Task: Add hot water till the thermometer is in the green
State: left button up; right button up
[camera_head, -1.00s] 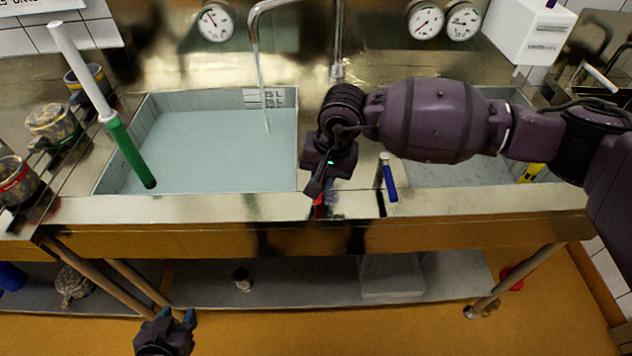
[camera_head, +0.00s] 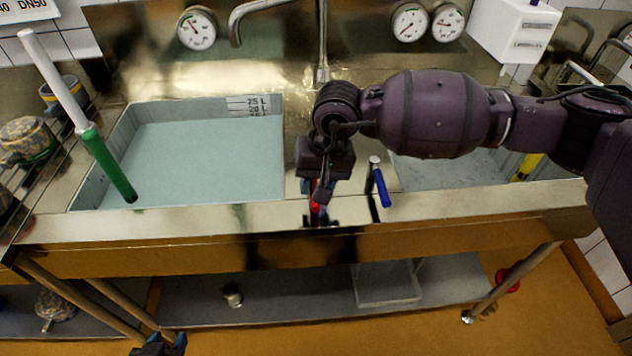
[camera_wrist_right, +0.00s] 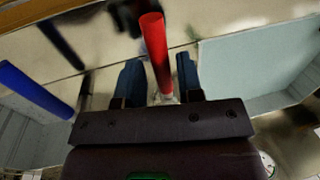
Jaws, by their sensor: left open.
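The left basin (camera_head: 98,165) holds pale blue-green water. The spout (camera_head: 236,25) above it shows no stream. A round dial (camera_head: 197,28) hangs on the wall behind; its needle points up and left, but its coloured zones are too small to read. The red lever (camera_wrist_right: 157,50) stands between the fingers of my right gripper (camera_wrist_right: 160,78), which look open, with small gaps beside the lever. In the head view my right gripper (camera_head: 318,195) hides most of the red lever. The blue lever (camera_head: 380,186) is just right of it. My left gripper (camera_head: 160,343) is open and empty, low before the sink.
A white-and-green rod (camera_head: 108,165) leans over the left basin's near corner. Two more dials, one at left (camera_head: 410,22) and one at right (camera_head: 448,22), hang on the wall. The right basin (camera_head: 450,174) lies partly behind my arm. A lower shelf (camera_head: 290,302) runs underneath.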

jog(key=shift+o, duration=0.6)
pick_arm(q)
jog(key=shift+s+f, duration=0.1)
jog(key=shift+s, duration=0.05)
pick_arm(e)
jog(key=shift+r, duration=0.2)
pick_arm(q)
jog(key=shift+s, duration=0.15)
pick_arm(e)
notch_tip(320, 180, up, 10)
jog(key=d, duration=0.2)
jog(key=shift+r, duration=0.1)
pick_arm(q)
jog(key=shift+s, duration=0.1)
dwell(0.6)
dwell(0.5)
